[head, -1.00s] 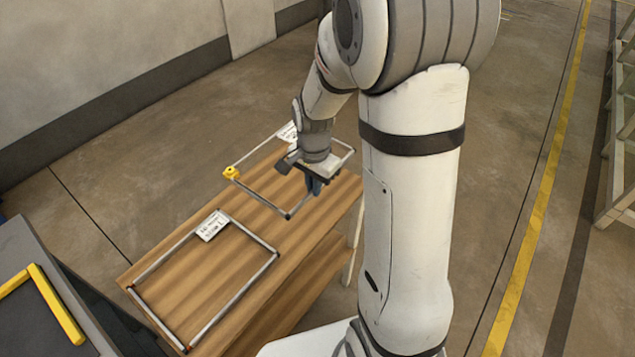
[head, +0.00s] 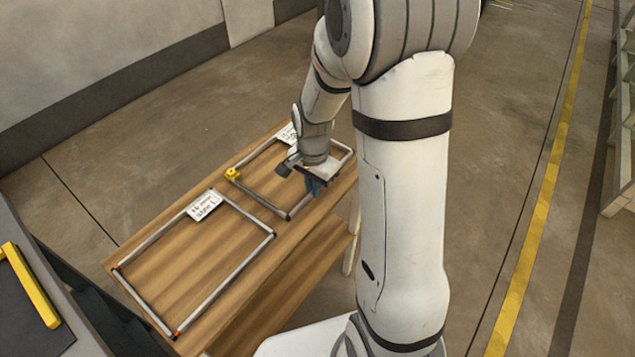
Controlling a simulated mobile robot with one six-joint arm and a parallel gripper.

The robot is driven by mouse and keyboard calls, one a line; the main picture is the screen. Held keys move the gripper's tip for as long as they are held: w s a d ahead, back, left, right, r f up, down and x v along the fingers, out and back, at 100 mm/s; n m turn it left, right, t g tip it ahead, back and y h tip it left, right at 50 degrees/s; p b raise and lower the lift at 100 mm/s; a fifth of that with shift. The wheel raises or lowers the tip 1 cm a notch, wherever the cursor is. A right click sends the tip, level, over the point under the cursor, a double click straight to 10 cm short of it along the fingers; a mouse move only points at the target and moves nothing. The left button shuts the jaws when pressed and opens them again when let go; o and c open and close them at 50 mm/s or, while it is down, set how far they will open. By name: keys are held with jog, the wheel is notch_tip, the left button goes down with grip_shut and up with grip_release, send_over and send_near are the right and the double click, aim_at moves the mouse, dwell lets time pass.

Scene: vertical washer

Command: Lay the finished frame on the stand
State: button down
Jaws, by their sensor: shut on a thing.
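A grey rectangular frame (head: 263,201) with a yellow block (head: 233,174) at its left corner and a white label at its far side is at the far end of the wooden stand (head: 215,263). My gripper (head: 314,183) is shut on this frame's right-hand near rail. Its fingers are partly hidden by my wrist. I cannot tell whether the frame touches the wood or is just above it. A second grey frame (head: 226,284) with a white label (head: 204,205) lies flat on the nearer part of the stand, apart from the first.
A dark-topped unit with a yellow bar (head: 34,290) stands at the lower left, close to the stand. A wall (head: 110,60) runs behind. Grey racking (head: 625,150) is at the far right, past a yellow floor line (head: 540,215). The floor between is clear.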

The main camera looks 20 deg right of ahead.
jog(key=shift+s+f, duration=0.15)
dwell(0.6)
jog(key=c, duration=1.5)
grip_release()
jog(key=shift+r+p, duration=2.95)
jog(key=shift+r, duration=1.1)
